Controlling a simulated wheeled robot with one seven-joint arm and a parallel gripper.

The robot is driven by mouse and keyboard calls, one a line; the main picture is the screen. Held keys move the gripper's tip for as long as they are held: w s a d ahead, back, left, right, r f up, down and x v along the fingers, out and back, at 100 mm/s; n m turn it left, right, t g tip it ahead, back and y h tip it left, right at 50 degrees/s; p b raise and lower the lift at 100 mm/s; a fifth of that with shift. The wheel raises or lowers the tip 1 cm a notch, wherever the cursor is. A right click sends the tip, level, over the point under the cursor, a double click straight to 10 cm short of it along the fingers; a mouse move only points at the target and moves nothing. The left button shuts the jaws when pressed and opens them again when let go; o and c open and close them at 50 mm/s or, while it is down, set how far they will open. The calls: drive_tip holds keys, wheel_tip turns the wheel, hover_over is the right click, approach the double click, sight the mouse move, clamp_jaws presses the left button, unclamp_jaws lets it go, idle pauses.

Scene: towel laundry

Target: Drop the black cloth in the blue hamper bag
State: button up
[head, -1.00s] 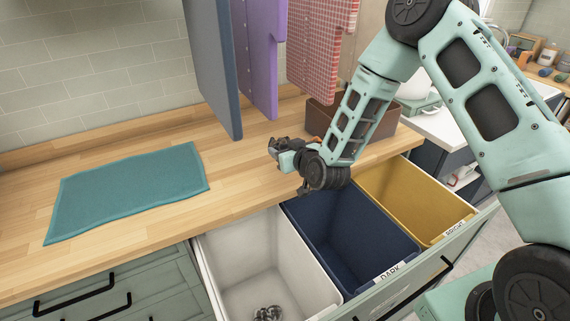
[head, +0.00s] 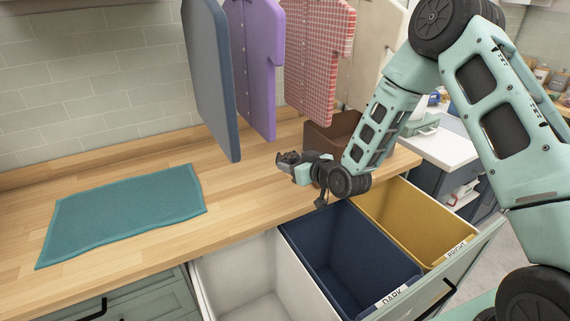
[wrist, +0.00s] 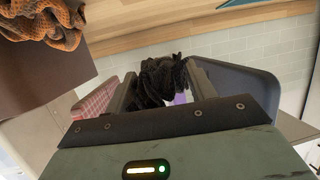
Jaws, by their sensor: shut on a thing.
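My gripper (head: 295,164) is above the wooden counter, behind the drawer of hamper bags. In the wrist view, its two fingers are shut on the crumpled black cloth (wrist: 160,82). In the head view the cloth is only a small dark patch at the fingertips, hard to tell from the gripper. The blue hamper bag (head: 344,246), labelled DARK, is open in the middle of the pulled-out drawer. It lies in front of and to the right of my gripper. Its visible inside looks empty, though part of its bottom is hard to see.
A white bag (head: 235,277) is left of the blue one and a yellow bag (head: 405,222) right. A teal towel (head: 125,213) lies flat on the counter. Shirts (head: 318,55) hang behind. A brown box (head: 335,136) stands behind my wrist; orange-dark cloth (wrist: 45,20) shows in the wrist view.

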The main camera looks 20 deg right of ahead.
drive_tip(key=s+d+f+n+g+y, duration=0.3)
drive_tip(key=s+d+f+n+y, duration=0.1)
drive_tip(key=s+d, duration=0.35)
drive_tip(key=s+d+f+n+g+y, duration=0.3)
drive_tip(key=s+d+f, duration=0.1)
drive_tip(key=s+d, duration=0.35)
wheel_tip(320, 180, down, 6)
drive_tip(key=b, duration=0.4)
drive_tip(key=shift+a+f+b, duration=0.15)
drive_tip(key=shift+a+b, duration=0.2)
drive_tip(key=shift+s, duration=0.1)
drive_tip(key=o, duration=1.1)
drive_tip(key=shift+c, duration=0.2)
drive_tip(key=b+v, duration=0.1)
drive_tip(key=v, duration=0.6)
drive_tip(key=shift+s+d+b, duration=0.2)
drive_tip(key=shift+d+b, duration=0.05)
drive_tip(key=shift+b, duration=0.1)
